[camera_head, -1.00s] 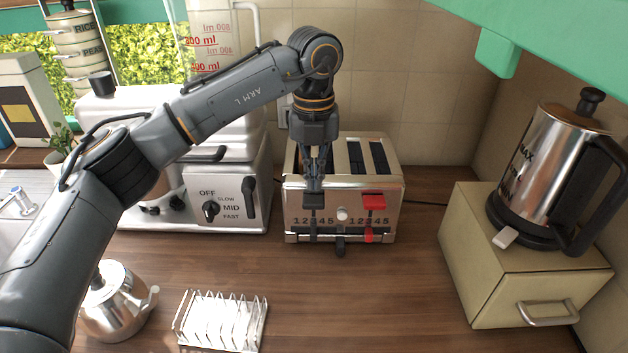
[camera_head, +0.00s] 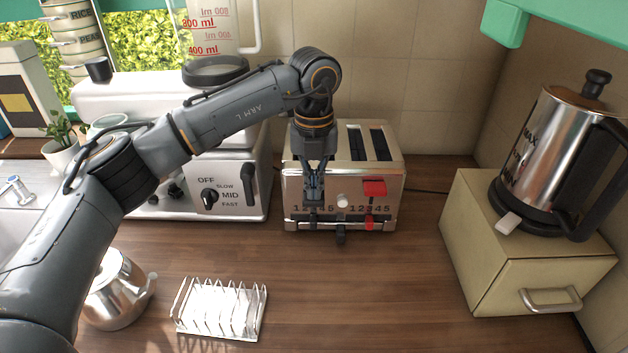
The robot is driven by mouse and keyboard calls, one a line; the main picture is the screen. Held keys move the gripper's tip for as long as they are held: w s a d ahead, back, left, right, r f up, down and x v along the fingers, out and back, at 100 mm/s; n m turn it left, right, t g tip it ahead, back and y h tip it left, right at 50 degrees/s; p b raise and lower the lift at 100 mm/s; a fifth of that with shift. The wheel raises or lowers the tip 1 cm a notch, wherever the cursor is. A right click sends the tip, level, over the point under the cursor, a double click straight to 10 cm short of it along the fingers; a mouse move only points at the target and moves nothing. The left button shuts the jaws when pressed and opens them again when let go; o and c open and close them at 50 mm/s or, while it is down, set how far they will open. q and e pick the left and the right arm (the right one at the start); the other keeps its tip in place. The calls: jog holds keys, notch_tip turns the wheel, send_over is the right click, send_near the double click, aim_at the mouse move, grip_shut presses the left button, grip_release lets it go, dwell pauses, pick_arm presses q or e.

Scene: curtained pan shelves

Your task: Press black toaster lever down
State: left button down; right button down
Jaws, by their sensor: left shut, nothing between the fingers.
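The silver toaster (camera_head: 290,185) stands on the counter against the tiled wall. Its front has a black lever (camera_head: 313,219) on the left and a red lever (camera_head: 374,188) on the right. The black lever sits low, near the bottom of the toaster front, while the red one sits high. My left gripper (camera_head: 314,197) is shut and empty, pointing down in front of the toaster, with its fingertips just above or on the black lever; exact contact is hard to tell. The gripper hides part of the toaster front. My right gripper is not in view.
A white mixer base with dials (camera_head: 209,197) stands left of the toaster. A kettle (camera_head: 545,150) sits on a beige box (camera_head: 480,230) at the right. A wire toast rack (camera_head: 220,308) and a steel pot (camera_head: 120,290) stand in front. The counter before the toaster is clear.

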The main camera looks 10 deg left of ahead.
pick_arm(q)
notch_tip(320, 180, down, 3)
jog(key=shift+r+b, duration=0.1)
jog(key=shift+b, duration=0.5)
jog(key=shift+s+r, duration=0.1)
jog(key=shift+s, duration=0.05)
notch_tip(320, 180, up, 12)
jog(key=shift+r, duration=0.2)
